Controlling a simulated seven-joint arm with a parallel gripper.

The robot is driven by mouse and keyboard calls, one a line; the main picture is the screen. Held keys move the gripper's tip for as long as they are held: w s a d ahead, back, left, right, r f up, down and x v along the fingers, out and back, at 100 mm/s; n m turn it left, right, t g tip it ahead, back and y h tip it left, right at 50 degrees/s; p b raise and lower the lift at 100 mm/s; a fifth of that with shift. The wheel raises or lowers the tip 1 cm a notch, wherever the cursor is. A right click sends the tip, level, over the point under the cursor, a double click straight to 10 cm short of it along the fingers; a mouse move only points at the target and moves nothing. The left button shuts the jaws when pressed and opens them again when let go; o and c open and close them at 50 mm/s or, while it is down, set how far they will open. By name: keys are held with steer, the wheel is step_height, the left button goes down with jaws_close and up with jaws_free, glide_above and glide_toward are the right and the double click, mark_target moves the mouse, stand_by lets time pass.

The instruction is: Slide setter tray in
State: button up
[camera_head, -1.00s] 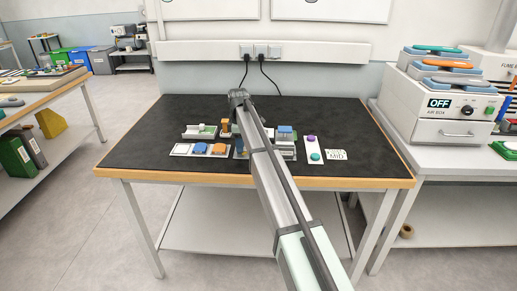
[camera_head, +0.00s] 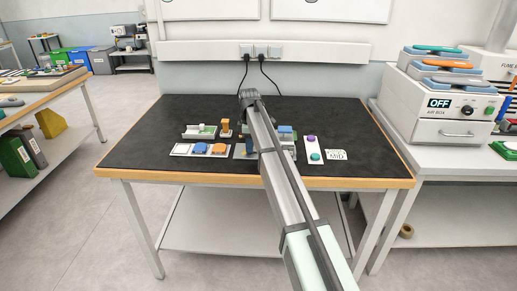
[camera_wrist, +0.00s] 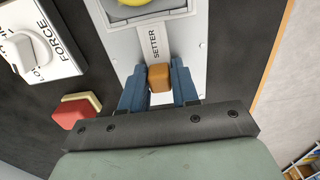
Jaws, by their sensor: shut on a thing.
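The setter tray (camera_wrist: 153,42) is a light strip labelled SETTER that runs into a pale grey frame. An orange-brown block handle (camera_wrist: 159,78) stands at its near end. My gripper (camera_wrist: 159,82) is shut on this handle, with one blue finger on each side. In the head view, my arm covers most of the setter fixture, and the fingertips and the handle cannot be made out there.
In the wrist view, a FORCE knob box (camera_wrist: 36,48) and a red block (camera_wrist: 77,110) lie left. A yellow round part (camera_wrist: 135,2) shows at the top. In the head view, a panel with blue and orange knobs (camera_head: 179,150) and a purple-and-green button plate (camera_head: 315,149) flank my arm.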

steer(key=shift+d, duration=2.4)
steer(key=o, duration=0.6)
steer(key=shift+r, duration=0.1)
steer(key=shift+r, duration=3.4)
